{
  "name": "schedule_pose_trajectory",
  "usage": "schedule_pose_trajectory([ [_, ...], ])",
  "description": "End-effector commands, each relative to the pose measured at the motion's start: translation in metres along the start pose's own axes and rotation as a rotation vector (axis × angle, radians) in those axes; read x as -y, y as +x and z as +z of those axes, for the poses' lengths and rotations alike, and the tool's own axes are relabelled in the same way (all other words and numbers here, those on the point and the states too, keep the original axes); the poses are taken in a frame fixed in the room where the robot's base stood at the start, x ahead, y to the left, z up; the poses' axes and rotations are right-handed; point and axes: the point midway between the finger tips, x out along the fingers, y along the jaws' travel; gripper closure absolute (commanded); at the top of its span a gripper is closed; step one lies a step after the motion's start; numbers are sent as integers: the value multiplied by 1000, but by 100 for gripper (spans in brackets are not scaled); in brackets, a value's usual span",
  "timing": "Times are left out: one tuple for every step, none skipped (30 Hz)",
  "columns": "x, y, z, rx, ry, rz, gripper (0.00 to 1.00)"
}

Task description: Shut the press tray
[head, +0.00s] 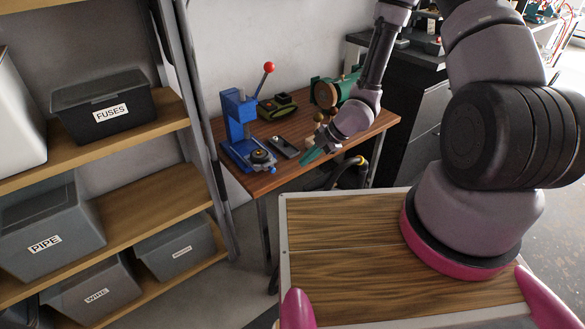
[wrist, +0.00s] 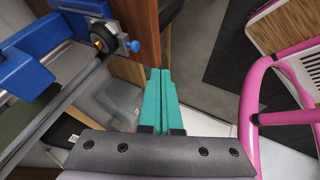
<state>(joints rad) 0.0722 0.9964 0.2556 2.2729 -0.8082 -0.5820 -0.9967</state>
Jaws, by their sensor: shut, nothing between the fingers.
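The blue press (head: 238,118) with a red-knobbed lever stands at the left end of the workbench. Its low tray (head: 262,167) is at the base, near the bench's front edge, with a round dark part (head: 261,156) on it and a blue knob (head: 273,170) at its front. In the wrist view, the dark part with a brass-coloured piece (wrist: 103,37) and the blue knob (wrist: 133,46) show at upper left. How far the tray stands out is hard to tell. My gripper (head: 304,163), with teal fingers, is shut and empty, right of the tray and apart from it. Its fingers also show in the wrist view (wrist: 158,74).
A shelf with bins (head: 104,103) stands close on the left. A dark cabinet (head: 412,90) stands behind on the right.

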Motion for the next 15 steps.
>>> schedule_pose_trajectory([
  [1,4,-1,-3,-2,-1,100],
  [1,7,-1,-4,-2,-1,100],
  [1,12,-1,-4,-3,-2,100],
  [1,16,-2,-4,-3,-2,100],
  [1,22,-2,-4,-2,-3,100],
  [1,29,-1,-4,-3,-2,100],
  [1,35,-2,-4,-3,-3,100],
  [1,42,-2,-4,-1,-3,100],
  [1,51,-1,-3,-1,-3,100],
  [2,58,-1,-3,0,-4,100],
  [1,64,-1,-2,-1,-3,100],
  [2,73,-1,-2,-1,-4,100],
  [2,79,-1,-2,-1,-3,100],
  [1,86,-1,-2,0,-3,100],
  [1,93,-1,-1,0,-3,100],
])
